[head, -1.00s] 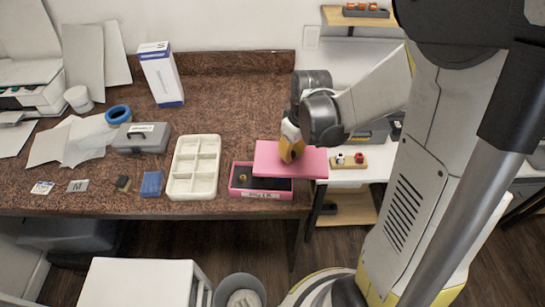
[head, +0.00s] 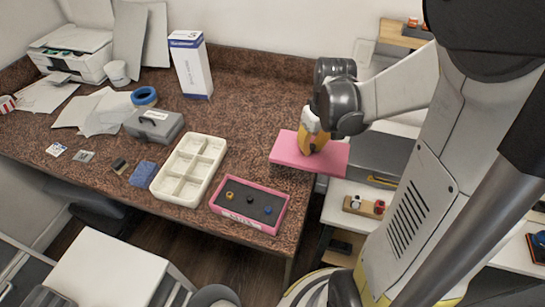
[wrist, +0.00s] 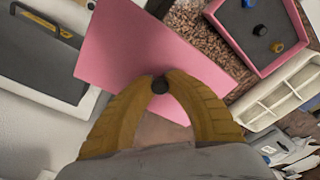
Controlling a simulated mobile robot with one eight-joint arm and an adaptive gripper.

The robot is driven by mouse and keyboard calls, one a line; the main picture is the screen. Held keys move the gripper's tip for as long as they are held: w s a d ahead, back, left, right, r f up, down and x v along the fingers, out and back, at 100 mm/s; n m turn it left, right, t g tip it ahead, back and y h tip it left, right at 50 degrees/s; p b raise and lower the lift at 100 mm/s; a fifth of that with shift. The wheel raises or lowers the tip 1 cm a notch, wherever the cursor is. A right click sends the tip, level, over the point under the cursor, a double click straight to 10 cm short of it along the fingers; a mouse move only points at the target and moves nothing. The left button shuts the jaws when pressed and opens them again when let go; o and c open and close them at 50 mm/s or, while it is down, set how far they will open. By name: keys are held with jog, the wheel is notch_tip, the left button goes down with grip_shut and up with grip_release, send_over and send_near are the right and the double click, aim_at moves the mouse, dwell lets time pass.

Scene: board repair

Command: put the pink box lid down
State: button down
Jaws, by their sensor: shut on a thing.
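The pink box lid (head: 308,156) is a flat pink panel at the right end of the brown counter in the head view. My gripper (head: 313,140) is above it, shut on its dark knob; the wrist view shows the fingertips (wrist: 160,84) pinching the knob on the pink lid (wrist: 135,50). The lid is apart from the open pink box (head: 250,204), which stands at the counter's front edge to the lid's lower left. In the box are a yellow ring, a black piece and a blue piece. I cannot tell whether the lid touches the counter.
A white compartment tray (head: 189,168) stands left of the pink box. A dark grey case (head: 380,160) is right of the lid, on the white side table. A small wooden block with knobs (head: 364,207) is below it. Brown counter (head: 250,105) behind the lid is clear.

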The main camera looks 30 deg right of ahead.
aim_at(276, 147)
jog(key=w+a+f+b, duration=0.1)
jog(key=w+a+f, duration=0.1)
jog(key=w, duration=0.1)
jog(key=w+a+f+b, duration=0.1)
jog(key=w+a+f, duration=0.1)
jog(key=w, duration=0.1)
jog(key=w+a+f+b, duration=0.1)
jog(key=w+f+b, duration=0.1)
jog(key=w+f, duration=0.1)
jog(key=shift+w+a, duration=0.4)
jog(key=shift+w, duration=0.2)
jog(key=shift+f+b, duration=0.85)
jog(key=shift+f, duration=1.15)
jog(key=shift+f, duration=0.15)
jog(key=c, duration=1.6)
grip_release()
jog(key=shift+c, duration=0.2)
jog(key=shift+o, duration=1.2)
